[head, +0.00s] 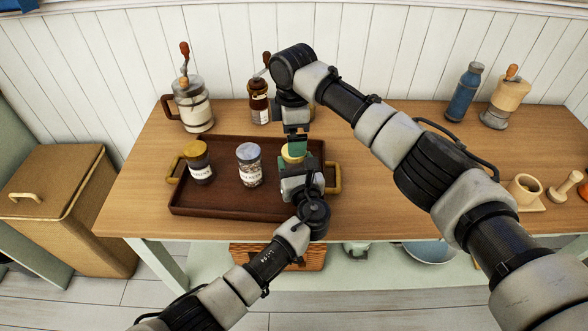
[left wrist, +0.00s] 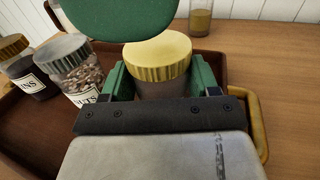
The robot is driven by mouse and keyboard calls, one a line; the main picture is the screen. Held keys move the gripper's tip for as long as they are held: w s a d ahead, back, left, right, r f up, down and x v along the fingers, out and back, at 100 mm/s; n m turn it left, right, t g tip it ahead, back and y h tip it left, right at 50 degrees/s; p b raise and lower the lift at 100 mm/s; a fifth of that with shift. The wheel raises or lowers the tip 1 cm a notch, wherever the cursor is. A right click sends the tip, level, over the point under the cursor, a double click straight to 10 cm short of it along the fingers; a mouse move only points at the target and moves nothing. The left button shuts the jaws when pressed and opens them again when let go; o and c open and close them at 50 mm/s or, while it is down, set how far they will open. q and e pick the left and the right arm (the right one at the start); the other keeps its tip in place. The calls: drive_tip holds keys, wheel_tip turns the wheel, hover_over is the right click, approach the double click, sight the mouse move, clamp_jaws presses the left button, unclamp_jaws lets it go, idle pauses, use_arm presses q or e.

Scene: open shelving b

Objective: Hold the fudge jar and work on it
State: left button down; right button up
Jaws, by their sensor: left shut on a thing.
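A jar with a pale yellow ribbed lid, likely the fudge jar (head: 289,155), stands at the right end of the dark tray (head: 230,208). It also shows in the left wrist view (left wrist: 158,58), upright, its label hidden. My left gripper (head: 302,166) is shut on the jar's body, one green finger on each side below the lid (left wrist: 160,78). My right gripper (head: 297,143) comes down from above, right over the lid. One green part of it shows above the lid in the left wrist view (left wrist: 120,15). Whether its fingers are open or touch the lid is hidden.
On the tray stand a grey-lidded jar (head: 249,166) and a dark jar with a golden lid (head: 199,163). A blue bottle (head: 463,93) stands back right. The table's left front is clear.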

wheel_tip(320, 180, up, 12)
drive_tip(key=shift+f, duration=0.2)
use_arm(q)
drive_tip(key=shift+c, duration=0.9)
unclamp_jaws()
drive_tip(key=shift+s, duration=0.1)
drive_tip(key=v, duration=1)
drive_tip(key=shift+s+d, duration=0.1)
drive_tip(key=shift+s, duration=0.2)
use_arm(e)
drive_tip(key=shift+f, duration=0.2)
